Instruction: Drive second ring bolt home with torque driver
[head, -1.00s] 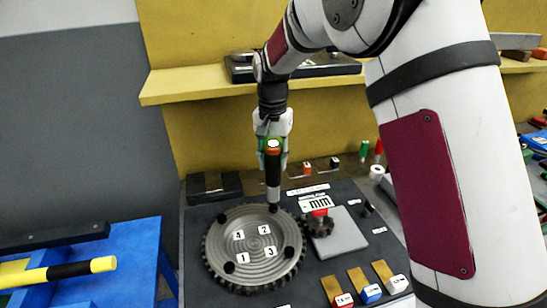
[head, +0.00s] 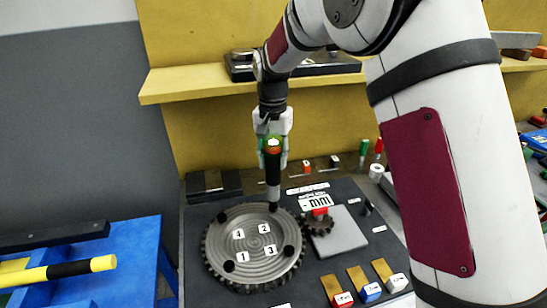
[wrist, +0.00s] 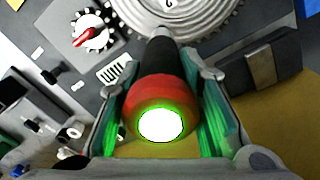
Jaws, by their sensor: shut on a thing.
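My gripper (head: 273,150) is shut on the torque driver (head: 273,170), which stands about upright below it. The driver has a dark body, an orange-red collar and a bright white cap with a green rim; the cap faces the camera in the wrist view (wrist: 160,124). The driver's lower end meets the ring gear (head: 232,274) at the bolt position beside label 2 (head: 264,229). The bolt under the tip is hidden, so its seating cannot be told. Dark bolt heads show near label 4 (head: 222,218), label 1 (head: 229,266) and label 3 (head: 289,250).
A small gear with a red top (head: 320,222) and a grey plate (head: 342,240) lie right of the ring. Red, blue and white blocks (head: 371,292) line the front right. A yellow shelf (head: 190,88) is behind my arm. A blue stand (head: 130,270) is at left.

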